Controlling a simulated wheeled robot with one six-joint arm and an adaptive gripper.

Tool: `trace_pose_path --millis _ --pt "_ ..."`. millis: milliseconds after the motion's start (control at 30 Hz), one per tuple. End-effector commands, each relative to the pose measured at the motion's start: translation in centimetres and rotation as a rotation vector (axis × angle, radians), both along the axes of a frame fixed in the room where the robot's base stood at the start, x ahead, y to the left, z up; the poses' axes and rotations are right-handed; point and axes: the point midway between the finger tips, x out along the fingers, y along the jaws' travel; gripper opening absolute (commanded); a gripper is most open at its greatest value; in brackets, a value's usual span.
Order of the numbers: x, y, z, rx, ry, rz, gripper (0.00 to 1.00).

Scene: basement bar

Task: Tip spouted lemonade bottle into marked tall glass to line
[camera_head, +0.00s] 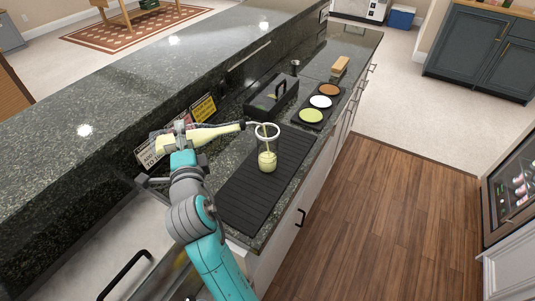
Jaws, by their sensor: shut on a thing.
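The lemonade bottle (210,134) is pale yellow and lies nearly level, its dark neck and thin spout pointing right. My gripper (182,138) is shut on the bottle toward its left end; the fingertips are partly hidden. The spout tip is at the rim of the tall glass (266,143), and a thin pale stream runs down inside. The glass stands upright on a black ribbed mat (245,203). Pale yellow lemonade (267,161) fills its lower part. The line on the glass is too small to make out.
Behind the glass are a black caddy (270,98) and a dark tray (326,95) with green, white and brown rounds. A small metal cup (295,66) and a tan sponge-like block (340,65) stand farther back. The raised bar ledge (150,75) borders the left.

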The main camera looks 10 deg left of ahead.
Motion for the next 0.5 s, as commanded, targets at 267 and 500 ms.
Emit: trace_pose_path --millis 267,500 --pt "-0.01 0.0 0.11 0.001 -0.002 0.0 0.01" --pt "0.02 -0.07 -0.39 -0.019 -0.009 0.0 0.01"
